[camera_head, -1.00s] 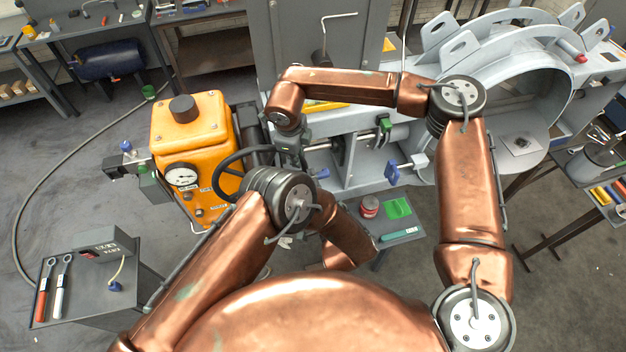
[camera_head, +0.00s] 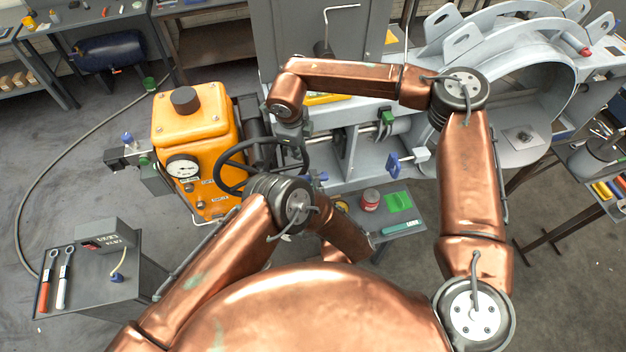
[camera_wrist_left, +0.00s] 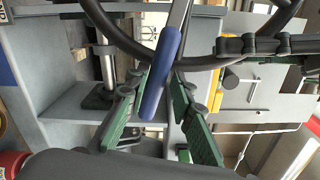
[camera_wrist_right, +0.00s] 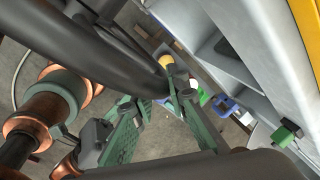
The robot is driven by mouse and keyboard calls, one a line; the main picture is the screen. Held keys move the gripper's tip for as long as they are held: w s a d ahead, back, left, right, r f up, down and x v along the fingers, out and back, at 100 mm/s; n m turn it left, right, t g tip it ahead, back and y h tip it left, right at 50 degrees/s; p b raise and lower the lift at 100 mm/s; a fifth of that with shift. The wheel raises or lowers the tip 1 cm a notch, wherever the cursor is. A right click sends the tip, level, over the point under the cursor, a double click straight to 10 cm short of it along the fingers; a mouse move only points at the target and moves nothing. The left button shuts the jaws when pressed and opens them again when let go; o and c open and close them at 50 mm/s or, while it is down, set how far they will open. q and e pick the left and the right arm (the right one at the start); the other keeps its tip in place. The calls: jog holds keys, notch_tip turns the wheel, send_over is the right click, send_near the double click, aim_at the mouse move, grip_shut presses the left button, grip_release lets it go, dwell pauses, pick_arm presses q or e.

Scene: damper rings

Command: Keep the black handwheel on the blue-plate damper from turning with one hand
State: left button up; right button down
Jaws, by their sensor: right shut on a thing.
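The black handwheel (camera_head: 223,168) stands beside the orange gauge box (camera_head: 190,128); my left arm covers its lower right part. In the right wrist view its thick rim (camera_wrist_right: 105,50) passes between the fingertips of my right gripper (camera_wrist_right: 152,92), which is shut on it. In the left wrist view the rim (camera_wrist_left: 112,38) arcs across the top. In the head view my arm hides this gripper. I cannot single out a blue plate.
A grey stand (camera_head: 90,290) at lower left bears a red-handled and a white-handled tool. A small table (camera_head: 405,225) holds a red can (camera_head: 370,199) and a green block (camera_head: 398,202). A blue clamp (camera_head: 394,164) sits on the grey frame. A hose lies on the left floor.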

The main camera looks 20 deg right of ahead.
pick_arm(q)
jog(key=shift+a+f+m, duration=0.25)
jog(key=shift+f+m, duration=0.3)
jog(key=shift+f, duration=0.15)
jog(key=shift+a+f+m, duration=0.3)
jog(key=shift+f+m, duration=0.3)
jog(key=shift+f, duration=0.05)
jog(key=shift+a+f+m, duration=0.25)
jog(key=shift+f+m, duration=0.3)
jog(key=shift+f, duration=0.15)
jog(key=shift+a+f+m, duration=0.75)
jog(key=shift+f+m, duration=0.1)
jog(key=shift+f, duration=0.05)
jog(key=shift+a+f+m, duration=0.7)
jog(key=shift+f+m, duration=0.15)
jog(key=shift+f, duration=0.05)
jog(key=shift+d+r+n, duration=0.75)
jog(key=shift+r+n, duration=0.05)
jog(key=shift+c, duration=0.3)
